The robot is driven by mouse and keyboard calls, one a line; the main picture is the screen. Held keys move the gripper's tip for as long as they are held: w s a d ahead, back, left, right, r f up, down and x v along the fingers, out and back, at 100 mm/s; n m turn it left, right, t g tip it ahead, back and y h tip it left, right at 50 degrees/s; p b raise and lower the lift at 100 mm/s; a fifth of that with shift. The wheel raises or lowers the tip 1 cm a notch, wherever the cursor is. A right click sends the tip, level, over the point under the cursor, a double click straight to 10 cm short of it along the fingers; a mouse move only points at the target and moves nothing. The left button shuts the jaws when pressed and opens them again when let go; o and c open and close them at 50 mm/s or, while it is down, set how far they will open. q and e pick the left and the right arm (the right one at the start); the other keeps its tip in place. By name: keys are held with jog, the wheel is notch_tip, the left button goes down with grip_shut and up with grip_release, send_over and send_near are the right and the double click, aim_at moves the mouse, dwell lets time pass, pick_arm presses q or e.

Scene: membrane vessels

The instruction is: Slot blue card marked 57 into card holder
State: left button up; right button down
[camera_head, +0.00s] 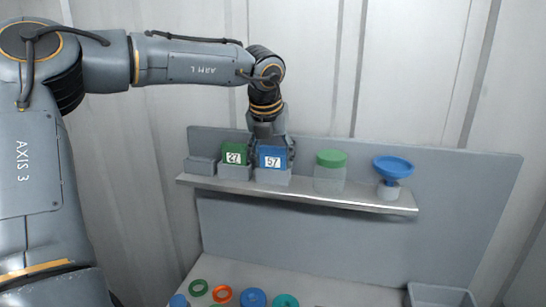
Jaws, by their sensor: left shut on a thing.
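The blue card marked 57 (272,155) is upright on the shelf (330,200), with its lower edge at a grey card holder (271,177). I cannot tell how deep it sits in the holder. My left gripper (271,148) comes down from above and is shut on the blue card, with fingers at its sides. To its left, a green card marked 27 (234,154) stands in another grey holder (234,171). A grey holder further left (200,166) shows no card. My right gripper is not in view.
Right of the card on the shelf stand a clear container with a green lid (331,158) and a blue funnel (393,167) on a small base. Below, a work surface (320,285) bears several coloured rings (222,293). A grey bin (440,295) is at lower right.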

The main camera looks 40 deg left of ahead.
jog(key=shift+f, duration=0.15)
pick_arm(q)
jog(key=o, duration=1.1)
jog(key=shift+f, duration=0.1)
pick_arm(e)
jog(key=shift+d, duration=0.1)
pick_arm(q)
jog(key=v, duration=1.2)
